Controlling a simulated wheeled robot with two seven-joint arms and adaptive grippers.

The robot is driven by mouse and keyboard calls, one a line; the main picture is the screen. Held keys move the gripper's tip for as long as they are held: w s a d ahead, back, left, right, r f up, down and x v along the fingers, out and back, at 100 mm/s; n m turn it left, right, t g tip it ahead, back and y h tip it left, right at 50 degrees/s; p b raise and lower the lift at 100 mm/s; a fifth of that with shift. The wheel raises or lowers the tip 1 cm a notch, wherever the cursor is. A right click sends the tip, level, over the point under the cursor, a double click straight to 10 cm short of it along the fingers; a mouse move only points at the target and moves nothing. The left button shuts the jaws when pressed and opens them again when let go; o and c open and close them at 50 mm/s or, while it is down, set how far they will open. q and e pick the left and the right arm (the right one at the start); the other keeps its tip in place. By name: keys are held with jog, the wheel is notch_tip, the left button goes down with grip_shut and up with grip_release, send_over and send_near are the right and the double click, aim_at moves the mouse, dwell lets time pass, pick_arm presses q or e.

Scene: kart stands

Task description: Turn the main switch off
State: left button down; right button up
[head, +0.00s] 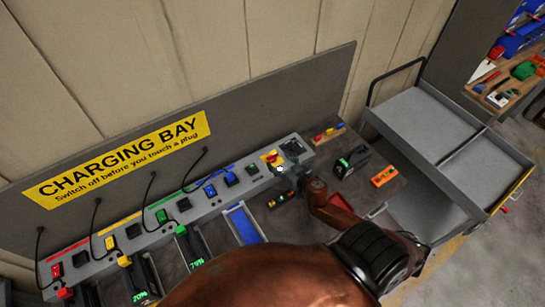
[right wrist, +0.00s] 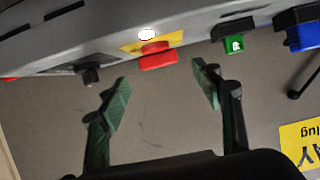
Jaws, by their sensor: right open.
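The main switch is a red handle (head: 271,157) on a yellow plate, near the right end of the grey charging rail. In the right wrist view the red handle (right wrist: 158,60) stands out from its yellow plate (right wrist: 135,46), with a bright white spot beside it. My right gripper (head: 290,168) is close to this end of the rail. In the right wrist view its two green-padded fingers (right wrist: 163,84) are apart and empty. The handle shows just beyond the gap between the fingertips, and I see no contact. My left gripper is in neither view.
Colored plugs and sockets line the rail (head: 128,231), with cables above and batteries below. A black knob (right wrist: 90,76) sits beside the switch. A black device (head: 350,161) and an orange level (head: 384,176) lie at right, beside a grey cart (head: 425,115).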

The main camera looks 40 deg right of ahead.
aim_at(273, 156)
jog(key=x, duration=0.5)
jog(key=shift+w+f, duration=0.1)
jog(key=shift+c, duration=0.4)
jog(key=c, duration=1)
jog(key=shift+c, duration=0.4)
